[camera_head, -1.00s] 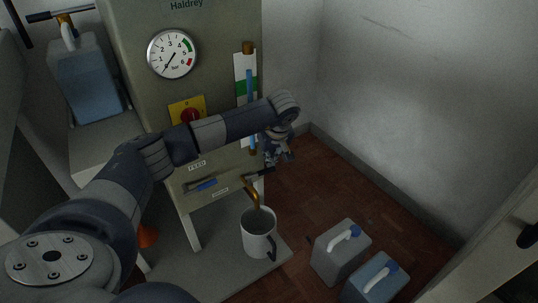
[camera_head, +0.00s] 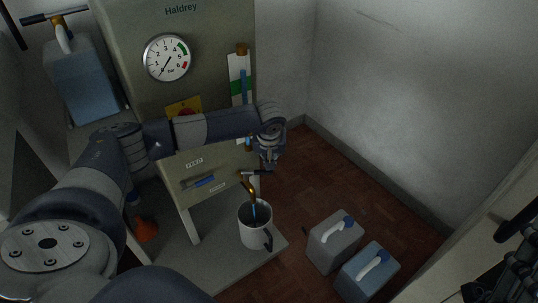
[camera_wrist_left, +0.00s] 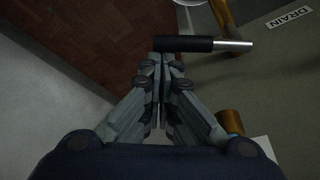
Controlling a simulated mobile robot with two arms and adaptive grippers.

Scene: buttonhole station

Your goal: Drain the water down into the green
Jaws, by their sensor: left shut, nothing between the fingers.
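The drain valve's black handle (camera_head: 252,173) with a silver rod sits low on the machine front; it also shows in the left wrist view (camera_wrist_left: 185,44), near the DRAIN label. My left gripper (camera_head: 267,165) is shut and empty. Its fingertips (camera_wrist_left: 160,62) are right by the handle's end; I cannot tell if they touch. The brass spout (camera_head: 249,188) points into a grey mug (camera_head: 255,232), and a blue stream runs from it. In the sight glass (camera_head: 244,75) the blue column's top appears above the green band (camera_head: 235,88). A dark gripper-like part, probably my right gripper (camera_head: 512,272), is cut off at the right edge.
A pressure gauge (camera_head: 167,58) reads near 0. My left arm partly covers a red knob on a yellow plate (camera_head: 180,106). Jerrycans stand on the floor (camera_head: 334,241) and at upper left (camera_head: 80,85). An orange cone (camera_head: 146,229) stands below.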

